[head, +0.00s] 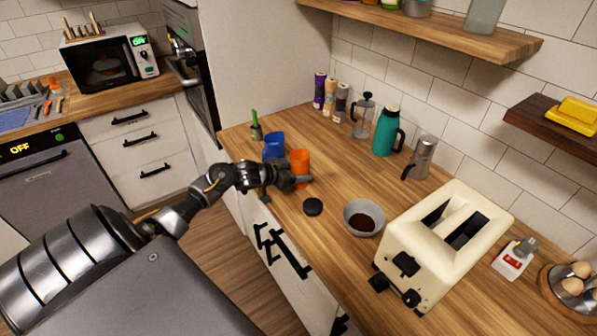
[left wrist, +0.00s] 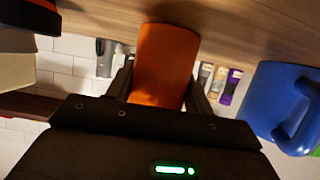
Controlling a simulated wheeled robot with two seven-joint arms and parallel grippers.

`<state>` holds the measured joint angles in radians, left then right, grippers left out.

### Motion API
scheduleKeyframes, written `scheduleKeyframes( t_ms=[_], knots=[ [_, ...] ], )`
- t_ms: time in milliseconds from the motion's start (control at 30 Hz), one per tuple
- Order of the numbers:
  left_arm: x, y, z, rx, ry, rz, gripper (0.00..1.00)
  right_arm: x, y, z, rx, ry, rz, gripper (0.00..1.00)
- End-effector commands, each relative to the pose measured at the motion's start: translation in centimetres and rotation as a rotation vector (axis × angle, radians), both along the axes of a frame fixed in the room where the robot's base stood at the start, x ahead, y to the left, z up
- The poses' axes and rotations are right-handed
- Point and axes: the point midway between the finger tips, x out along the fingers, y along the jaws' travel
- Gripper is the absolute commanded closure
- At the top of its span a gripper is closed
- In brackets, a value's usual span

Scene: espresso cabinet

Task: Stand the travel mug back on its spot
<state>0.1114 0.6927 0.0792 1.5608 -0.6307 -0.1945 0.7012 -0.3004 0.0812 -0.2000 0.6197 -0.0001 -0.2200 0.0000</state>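The orange travel mug (head: 299,163) is upright and without a visible handle, on or just above the counter near its front edge. My left gripper (head: 301,182) reaches it from the left, low on its body. In the left wrist view, which is upside down, the mug (left wrist: 164,65) fills the space between the two fingers (left wrist: 162,88), with no clear gap at either side. The gripper hides part of the mug. No marked spot is clearly visible; a black round disc (head: 313,206) lies on the counter in front of the mug. My right gripper is not in view.
A blue mug (head: 273,146) stands close behind the orange one, near my gripper. A grey bowl (head: 364,218), cream toaster (head: 445,245), teal jug (head: 386,132), moka pot (head: 421,158) and French press (head: 363,117) stand to the right. The middle of the counter is clear.

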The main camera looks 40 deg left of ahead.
Motion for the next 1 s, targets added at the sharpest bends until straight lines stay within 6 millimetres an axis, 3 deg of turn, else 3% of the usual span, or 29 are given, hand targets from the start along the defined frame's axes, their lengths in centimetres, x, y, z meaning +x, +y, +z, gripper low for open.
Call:
scheduleKeyframes(
  t_ms=[33,167,533,1000],
  knots=[
    [0.0,0.0,0.0,0.0,0.0,0.0,0.43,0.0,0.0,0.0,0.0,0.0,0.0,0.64],
    [0.0,0.0,0.0,0.0,0.0,0.0,0.26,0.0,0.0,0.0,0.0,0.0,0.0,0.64],
    [-0.2,0.1,0.5,0.001,0.0,0.001,0.26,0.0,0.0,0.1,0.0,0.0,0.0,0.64],
    [-8.2,2.4,3.7,0.003,0.002,-0.002,0.26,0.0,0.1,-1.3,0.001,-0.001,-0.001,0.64]
  ],
)
